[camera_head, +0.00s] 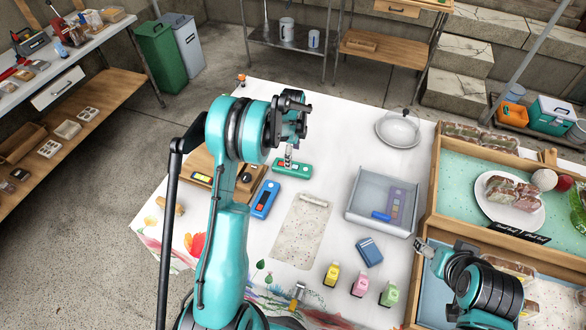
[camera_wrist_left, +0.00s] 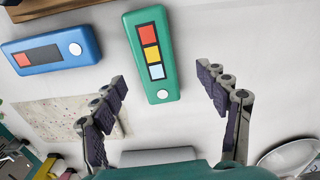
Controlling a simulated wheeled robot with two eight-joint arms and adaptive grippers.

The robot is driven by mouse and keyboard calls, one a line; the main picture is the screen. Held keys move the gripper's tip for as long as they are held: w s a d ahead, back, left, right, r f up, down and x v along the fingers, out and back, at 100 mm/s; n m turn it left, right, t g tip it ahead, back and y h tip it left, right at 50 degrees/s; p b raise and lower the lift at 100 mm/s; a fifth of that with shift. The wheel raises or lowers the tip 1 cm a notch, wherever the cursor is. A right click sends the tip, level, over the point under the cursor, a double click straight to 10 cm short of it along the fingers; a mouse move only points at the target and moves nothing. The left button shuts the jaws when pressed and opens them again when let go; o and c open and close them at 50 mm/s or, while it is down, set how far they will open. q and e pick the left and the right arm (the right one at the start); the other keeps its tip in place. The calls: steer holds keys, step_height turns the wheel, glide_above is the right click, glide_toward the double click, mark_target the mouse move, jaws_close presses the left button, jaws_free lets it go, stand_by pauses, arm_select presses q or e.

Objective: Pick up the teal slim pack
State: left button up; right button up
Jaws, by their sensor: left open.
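The teal slim pack (camera_head: 299,169) lies flat on the white table, with red, yellow and light blue squares and a white round dot on its face. In the left wrist view the pack (camera_wrist_left: 152,50) lies ahead of and between the fingertips, its dotted end nearest me. My left gripper (camera_head: 289,152) is above the pack, and its fingers (camera_wrist_left: 161,80) are spread apart with nothing between them. My right gripper (camera_head: 424,246) is at the lower right, near the wooden tray's edge; its jaws are too small to read.
A blue slim pack (camera_head: 265,199) lies just left of the teal one, by a wooden board (camera_head: 228,171). A speckled mat (camera_head: 300,232) lies in front. A clear bin (camera_head: 366,205) stands to the right, with small coloured bottles (camera_head: 360,284) nearer me.

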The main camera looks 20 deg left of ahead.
arm_select(q)
steer(key=f, duration=0.1)
steer(key=f+b, duration=0.1)
steer(key=f, duration=0.1)
steer(key=f+b, duration=0.1)
steer(key=shift+s+d+f, duration=0.15)
steer(key=shift+s+f, duration=0.15)
steer(key=shift+s, duration=0.1)
steer(key=shift+f, duration=0.45)
steer(key=shift+r, duration=0.1)
steer(key=shift+c, duration=0.9)
steer(key=c, duration=1.2)
